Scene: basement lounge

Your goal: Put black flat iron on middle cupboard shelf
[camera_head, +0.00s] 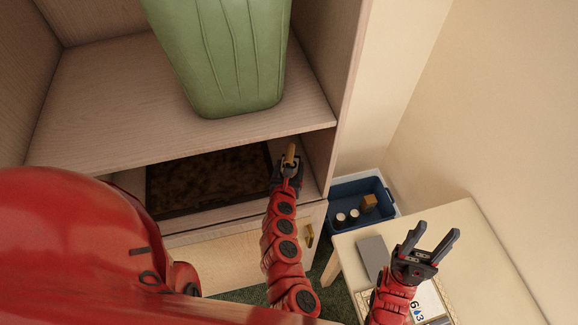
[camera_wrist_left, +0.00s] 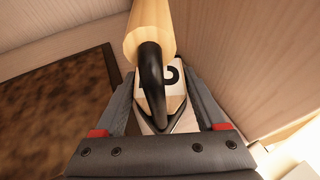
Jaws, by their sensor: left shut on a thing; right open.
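My left gripper (camera_head: 287,176) reaches into the right side of the cupboard compartment below the shelf (camera_head: 110,95) that bears a green bin. It is shut on the flat iron (camera_wrist_left: 155,62), whose pale wooden handle (camera_head: 291,151) points away from me. The left wrist view shows the handle's black curved bracket and a pale plate with a dark mark between the fingers; little of the iron's body shows. Whether it touches the compartment floor I cannot tell. My right gripper (camera_head: 436,232) is open and empty above the table at the right.
A green bin (camera_head: 225,60) stands on the shelf above. A dark-framed brown panel (camera_head: 205,180) lies left of the iron, also in the wrist view (camera_wrist_left: 60,115). A blue crate (camera_head: 345,190) with small items stands right of the cupboard. The table (camera_head: 480,260) bears a grey block (camera_head: 373,255).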

